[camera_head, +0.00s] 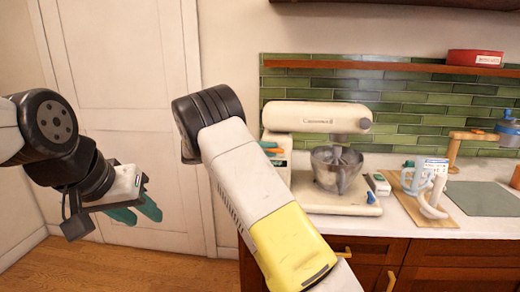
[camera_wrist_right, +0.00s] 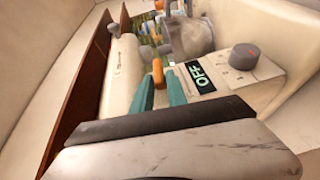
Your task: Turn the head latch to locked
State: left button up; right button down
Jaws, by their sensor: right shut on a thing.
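A cream stand mixer (camera_head: 318,118) stands on the counter with its head level over a metal bowl (camera_head: 336,168). An orange latch (camera_head: 275,151) sits at the mixer's rear left side. It also shows in the right wrist view (camera_wrist_right: 158,72), upright between the teal fingertips of my right gripper (camera_wrist_right: 160,90), which is shut on it. In the head view my right forearm hides most of that gripper. Which position the latch is in I cannot tell. My left gripper (camera_head: 140,208) hangs empty before the door, its fingers apart.
The right wrist view shows a dark knob (camera_wrist_right: 243,56) and an OFF label (camera_wrist_right: 200,77) close by. A board with a blue mug (camera_head: 415,178) and a white handled thing (camera_head: 434,198) is right of the mixer. A red tin (camera_head: 475,58) stands on the shelf (camera_head: 400,67).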

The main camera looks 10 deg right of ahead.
jog(key=shift+f+n+h, duration=0.2)
jog(key=shift+n+h, duration=0.1)
jog(key=shift+h, duration=0.3)
jog(key=c, duration=1.3)
grip_release()
jog(key=shift+a, duration=0.1)
jog(key=a, duration=0.5)
jog(key=s+a, duration=0.1)
jog(key=a, duration=0.1)
jog(key=shift+a, duration=0.3)
